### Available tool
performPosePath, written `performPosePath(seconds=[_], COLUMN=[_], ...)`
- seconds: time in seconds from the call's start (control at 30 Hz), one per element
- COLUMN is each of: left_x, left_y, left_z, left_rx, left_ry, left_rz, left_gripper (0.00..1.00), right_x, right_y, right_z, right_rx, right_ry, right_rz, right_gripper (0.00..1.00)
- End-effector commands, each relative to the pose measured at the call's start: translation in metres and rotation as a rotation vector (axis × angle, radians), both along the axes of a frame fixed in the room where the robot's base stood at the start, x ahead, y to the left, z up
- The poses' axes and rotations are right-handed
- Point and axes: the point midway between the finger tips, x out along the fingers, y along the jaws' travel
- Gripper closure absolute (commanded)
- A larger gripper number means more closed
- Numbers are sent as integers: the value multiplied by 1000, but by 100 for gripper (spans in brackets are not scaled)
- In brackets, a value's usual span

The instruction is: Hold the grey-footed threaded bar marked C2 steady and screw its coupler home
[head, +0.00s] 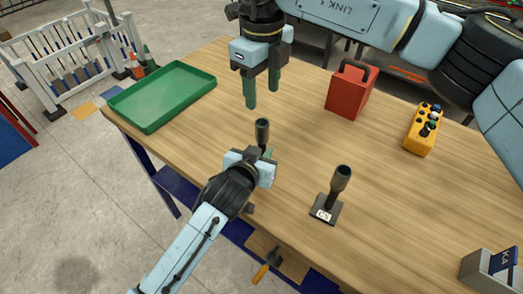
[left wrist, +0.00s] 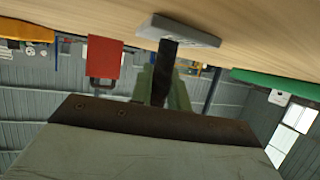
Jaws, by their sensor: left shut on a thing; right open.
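The grey-footed threaded bar stands upright near the table's left side. Its dark coupler (head: 262,130) sits at the top of the bar in the head view; its lower part and foot are hidden there behind my left gripper (head: 267,155). In the left wrist view, the picture is upside down, and the light grey foot (left wrist: 180,30) rests on the table with the dark bar (left wrist: 165,65) between the green fingers of my left gripper (left wrist: 163,88). My right gripper (head: 261,97) is open and empty, pointing down, above and behind the coupler. The C2 mark cannot be read.
A second upright bar with coupler (head: 341,179) stands on a dark, labelled foot (head: 323,212) to the right. A green tray (head: 150,107), red box (head: 348,92), yellow button box (head: 423,130) and grey block marked K4 (head: 488,273) also lie on the wooden table (head: 415,215).

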Motion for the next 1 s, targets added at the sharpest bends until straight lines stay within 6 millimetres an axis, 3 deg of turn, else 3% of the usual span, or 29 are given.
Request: performPosePath(seconds=[0.33,0.37,0.57,0.87,1.0], left_x=[0,0,0,-2,-13], left_y=[1,1,1,1,5], left_z=[-1,-1,-1,0,6], left_rx=[4,4,2,0,0], left_ry=[2,2,0,1,1], left_rz=[1,1,1,0,0], left_gripper=[100,81,57,57,57], right_x=[0,0,0,0,0], right_y=[0,0,0,0,0], right_z=[5,5,5,5,8], right_rx=[1,1,0,0,0], right_ry=[1,1,0,0,0], right_rz=[0,0,-1,-1,-1], right_gripper=[47,47,47,47,47])
